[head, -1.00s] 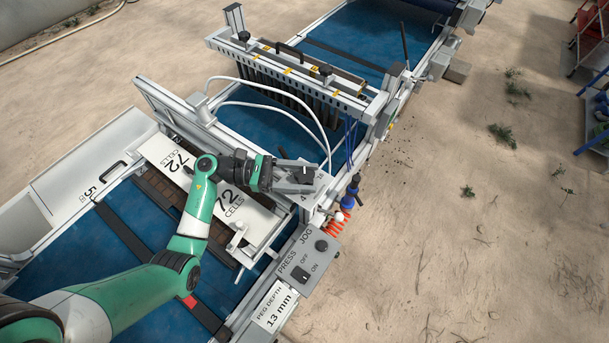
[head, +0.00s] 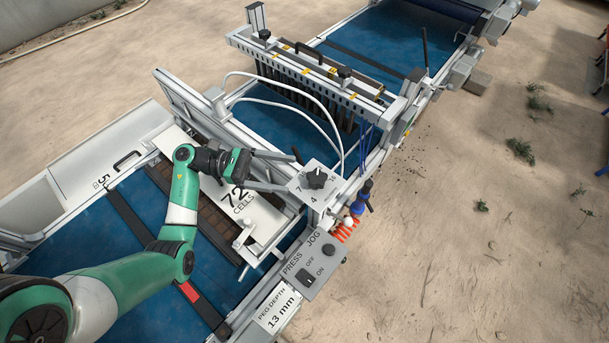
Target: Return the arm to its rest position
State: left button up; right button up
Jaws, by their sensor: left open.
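My left arm, green and black, comes in from the lower left over the blue belt. My left gripper (head: 296,172) is open and empty, its two fingers spread and pointing right. It is just to the left of a black knob (head: 317,178) on a grey dial box (head: 311,193) marked with numbers, including 7 and 4. The fingertips look close to the box's left edge; I cannot tell whether they touch it. My right gripper is not in view.
A white plate marked 72 CELLS (head: 262,222) lies below my left gripper. A PRESS/JOG switch box (head: 312,272) is at the front right. White hoses (head: 290,108) arch behind the dial box, before a row of pegs on a frame (head: 310,80). Open sandy ground (head: 470,250) lies right.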

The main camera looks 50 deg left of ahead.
pick_arm(q)
jog(key=v, duration=0.3)
dwell(0.5)
